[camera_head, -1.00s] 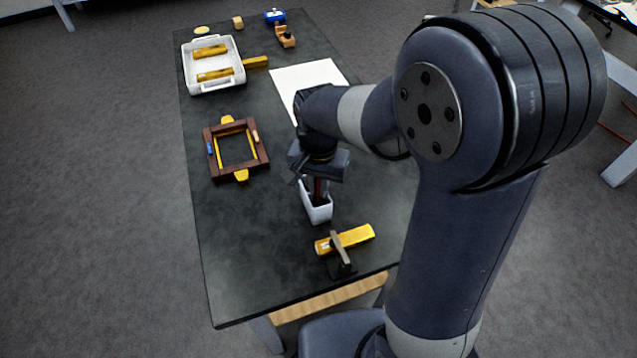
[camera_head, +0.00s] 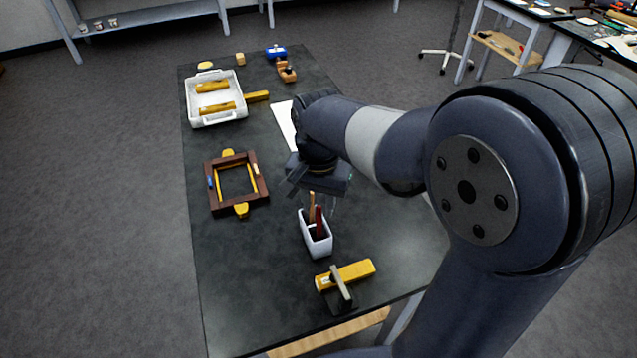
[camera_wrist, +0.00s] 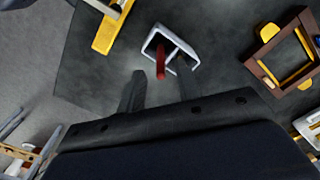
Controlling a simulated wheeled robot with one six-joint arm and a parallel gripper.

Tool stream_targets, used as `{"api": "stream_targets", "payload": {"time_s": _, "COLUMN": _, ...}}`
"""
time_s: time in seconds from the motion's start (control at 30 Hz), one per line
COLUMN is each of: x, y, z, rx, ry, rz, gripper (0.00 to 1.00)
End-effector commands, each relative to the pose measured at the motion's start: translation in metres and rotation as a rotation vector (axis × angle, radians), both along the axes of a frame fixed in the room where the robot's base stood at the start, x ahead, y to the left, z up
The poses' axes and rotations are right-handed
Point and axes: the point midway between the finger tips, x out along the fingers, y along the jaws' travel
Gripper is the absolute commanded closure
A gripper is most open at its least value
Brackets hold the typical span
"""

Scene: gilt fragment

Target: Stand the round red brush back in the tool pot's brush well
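The white tool pot (camera_head: 315,246) stands upright near the front middle of the dark table. In the wrist view the red brush (camera_wrist: 160,67) rises from the pot (camera_wrist: 183,57), just beyond my fingertips. My gripper (camera_wrist: 158,88) is open, its two fingers apart with nothing between them. In the head view my gripper (camera_head: 312,190) is above and behind the pot, partly hidden by my wrist. The brush's lower end is hidden inside the pot.
A yellow bar (camera_head: 352,272) with a dark stand (camera_head: 340,298) lies in front of the pot. A brown wooden frame (camera_head: 262,190) lies to the left. A white tray (camera_head: 190,97) with gilt pieces is farther back. Bare table (camera_head: 235,285) lies front left.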

Motion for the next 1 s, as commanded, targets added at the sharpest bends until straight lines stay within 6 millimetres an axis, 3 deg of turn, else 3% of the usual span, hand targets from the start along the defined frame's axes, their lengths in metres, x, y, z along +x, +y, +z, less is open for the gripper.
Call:
{"api": "stream_targets", "payload": {"time_s": 0.1, "x": 0.001, "y": 0.0, "z": 0.027, "rx": 0.001, "ry": -0.005, "rz": 0.0, "gripper": 0.67}}
{"api": "stream_targets", "payload": {"time_s": 0.33, "x": 0.0, "y": 0.0, "z": 0.057, "rx": 0.001, "ry": -0.001, "rz": 0.0, "gripper": 0.67}}
{"api": "stream_targets", "payload": {"time_s": 1.0, "x": 0.0, "y": 0.0, "z": 0.063, "rx": -0.001, "ry": 0.001, "rz": 0.0, "gripper": 0.67}}
